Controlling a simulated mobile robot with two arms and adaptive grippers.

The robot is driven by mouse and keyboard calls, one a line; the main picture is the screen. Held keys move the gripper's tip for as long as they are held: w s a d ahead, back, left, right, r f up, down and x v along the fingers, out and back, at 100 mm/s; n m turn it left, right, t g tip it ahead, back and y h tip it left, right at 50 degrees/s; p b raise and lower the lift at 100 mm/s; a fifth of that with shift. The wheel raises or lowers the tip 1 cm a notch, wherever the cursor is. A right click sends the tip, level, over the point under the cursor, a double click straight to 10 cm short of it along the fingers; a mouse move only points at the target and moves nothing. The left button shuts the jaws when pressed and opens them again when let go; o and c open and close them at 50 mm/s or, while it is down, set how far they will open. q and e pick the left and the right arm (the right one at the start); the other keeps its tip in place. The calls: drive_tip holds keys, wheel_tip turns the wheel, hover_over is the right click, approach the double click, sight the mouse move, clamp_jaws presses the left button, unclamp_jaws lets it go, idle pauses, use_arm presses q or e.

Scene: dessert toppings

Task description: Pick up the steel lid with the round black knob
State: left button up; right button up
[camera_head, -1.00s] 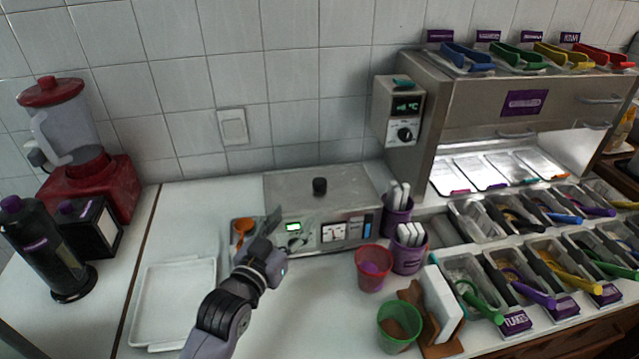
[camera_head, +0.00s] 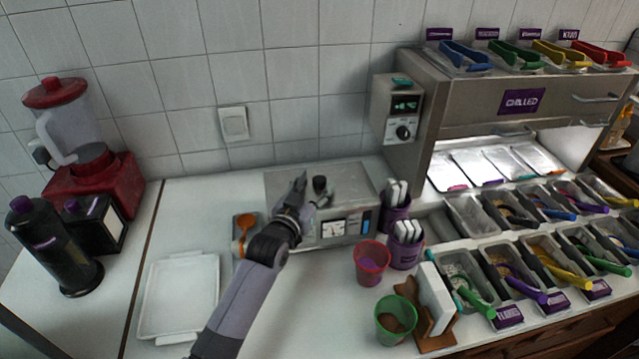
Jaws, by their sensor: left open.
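The steel lid (camera_head: 350,172) lies flat on top of the steel warmer box (camera_head: 362,222) at the back of the counter. Its round black knob (camera_head: 320,184) stands up near the lid's middle. My left gripper (camera_head: 314,190) is open over the front part of the lid, with its fingers on either side of the knob or very close to it. I cannot tell whether the fingers touch the knob. My right gripper is not in view.
A white tray (camera_head: 180,295) lies at front left. Purple cups (camera_head: 405,252), a red cup (camera_head: 371,262) and a green cup (camera_head: 397,318) stand to the right. Topping bins (camera_head: 468,280) fill the far right.

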use_arm(q)
drive_tip(key=shift+w+d, duration=0.2)
drive_tip(key=shift+w, duration=0.25)
drive_tip(key=shift+c, duration=0.2)
clamp_jaws()
drive_tip(key=shift+r, duration=0.1)
